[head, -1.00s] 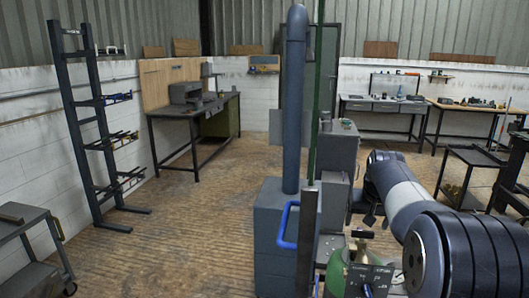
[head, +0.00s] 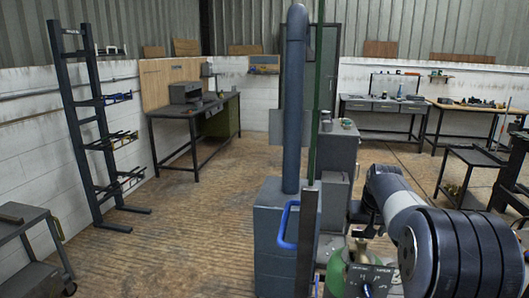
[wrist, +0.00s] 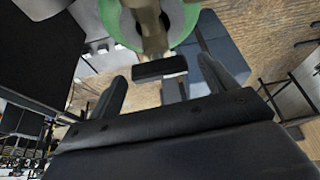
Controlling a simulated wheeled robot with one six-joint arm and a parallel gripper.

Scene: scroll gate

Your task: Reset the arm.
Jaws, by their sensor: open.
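My gripper (wrist: 165,75) shows in the wrist view with its two dark fingers spread wide apart. It is open, and I see nothing clamped between the fingers. Beyond the fingers are a rounded green object with a tan middle (wrist: 150,28) and a small dark block (wrist: 160,69). In the head view my arm reaches in from the lower right, bent over the floor. The gripper cannot be made out clearly there.
A green gas cylinder (head: 358,274) stands close beside my arm. A grey cabinet with a tall blue-grey pipe (head: 292,110) and blue handle (head: 285,226) stands at centre. A dark rack (head: 90,130) and workbench (head: 195,108) stand left. Open floor (head: 190,225) lies between.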

